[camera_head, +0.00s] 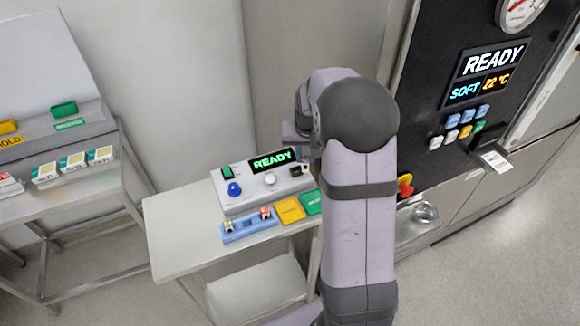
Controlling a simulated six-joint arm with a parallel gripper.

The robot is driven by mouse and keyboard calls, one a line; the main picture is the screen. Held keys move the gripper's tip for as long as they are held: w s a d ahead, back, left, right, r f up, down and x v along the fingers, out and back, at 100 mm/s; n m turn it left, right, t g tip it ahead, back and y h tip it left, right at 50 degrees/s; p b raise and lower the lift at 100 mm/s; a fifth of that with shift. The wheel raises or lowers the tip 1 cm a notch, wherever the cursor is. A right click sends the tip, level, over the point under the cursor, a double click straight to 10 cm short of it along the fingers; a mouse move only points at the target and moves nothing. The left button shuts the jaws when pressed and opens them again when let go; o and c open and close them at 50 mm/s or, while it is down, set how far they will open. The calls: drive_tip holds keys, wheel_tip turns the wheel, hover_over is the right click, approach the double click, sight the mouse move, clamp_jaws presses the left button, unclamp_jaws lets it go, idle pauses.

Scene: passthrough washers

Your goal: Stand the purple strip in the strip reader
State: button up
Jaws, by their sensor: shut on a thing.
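The strip reader, a light grey box (228,191), stands on a small steel table. Its display (272,160) reads READY in green. A small dark part (296,171), perhaps its slot, is at the right end of its top. My gripper (293,138) is at the back right of the box, over or behind that end; its height is unclear. My own arm covers much of it. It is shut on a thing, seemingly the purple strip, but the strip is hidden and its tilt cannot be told.
A blue rack (248,229) with small red-and-white pieces, a yellow pad (290,210) and a green pad (312,202) lie before the reader. The steel table (170,235) is bare at left. A black-fronted machine (440,100) stands at right, another bench (75,185) at left.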

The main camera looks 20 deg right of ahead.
drive_tip(key=w+r+n+y, duration=0.1)
drive_tip(key=w+r+n, duration=0.3)
drive_tip(key=w, duration=0.1)
drive_tip(key=shift+a+n, duration=0.15)
drive_tip(key=shift+n, duration=0.25)
drive_tip(key=shift+f, duration=0.25)
drive_tip(key=shift+f+b, duration=2)
drive_tip(key=shift+f, duration=0.35)
drive_tip(key=shift+f, duration=0.25)
drive_tip(key=shift+f+b, duration=0.65)
drive_tip(key=shift+f, duration=0.05)
drive_tip(key=shift+f, duration=0.3)
